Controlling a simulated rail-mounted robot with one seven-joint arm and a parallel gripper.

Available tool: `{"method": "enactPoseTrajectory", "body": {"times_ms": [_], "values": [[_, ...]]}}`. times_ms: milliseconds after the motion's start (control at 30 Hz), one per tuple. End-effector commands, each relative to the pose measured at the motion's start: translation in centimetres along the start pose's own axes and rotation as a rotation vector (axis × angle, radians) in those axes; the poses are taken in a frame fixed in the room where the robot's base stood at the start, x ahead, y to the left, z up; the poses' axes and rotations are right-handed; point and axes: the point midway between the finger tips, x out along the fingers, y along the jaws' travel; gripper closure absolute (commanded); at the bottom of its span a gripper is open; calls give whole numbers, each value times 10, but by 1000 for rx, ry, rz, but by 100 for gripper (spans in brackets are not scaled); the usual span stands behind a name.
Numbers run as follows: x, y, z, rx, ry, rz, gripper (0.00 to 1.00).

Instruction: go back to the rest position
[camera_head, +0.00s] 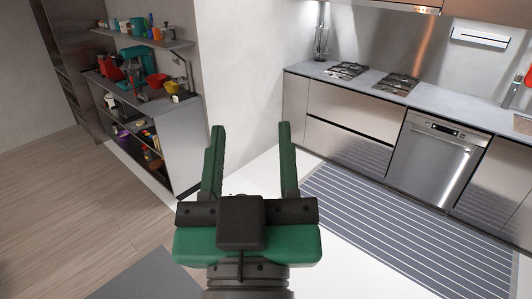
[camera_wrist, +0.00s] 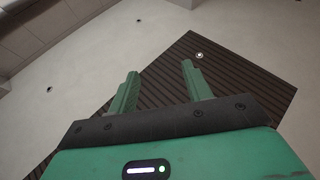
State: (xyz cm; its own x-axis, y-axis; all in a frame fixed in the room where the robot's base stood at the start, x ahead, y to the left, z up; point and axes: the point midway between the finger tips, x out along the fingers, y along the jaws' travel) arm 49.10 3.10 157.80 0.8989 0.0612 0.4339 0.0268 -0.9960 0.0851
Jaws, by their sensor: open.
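My gripper (camera_head: 249,160) is in the lower middle of the head view, with its two green fingers spread wide apart. Nothing is between the fingers. It is held up in the air in front of the kitchen, apart from the counters and shelves. The striped runner (camera_head: 400,220) also shows in the head view, on the floor to the right of my gripper.
A steel counter with drawers (camera_head: 345,130), a hob (camera_head: 396,83) and a dishwasher (camera_head: 433,155) run along the right. A shelf unit (camera_head: 182,130) with coloured kitchen items stands at the left. Wooden floor (camera_head: 60,220) is open at the lower left. A dark grey surface (camera_head: 150,275) shows at the bottom.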

Motion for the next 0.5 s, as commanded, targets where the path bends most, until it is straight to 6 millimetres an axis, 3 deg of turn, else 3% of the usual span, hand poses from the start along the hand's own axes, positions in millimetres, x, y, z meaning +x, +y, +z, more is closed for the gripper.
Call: {"method": "enactPoseTrajectory", "body": {"times_ms": [33,133,500], "values": [[-14,14,-18,18,58,30,51],[-32,29,-41,47,136,60,51],[-36,32,-47,55,156,65,51]]}}
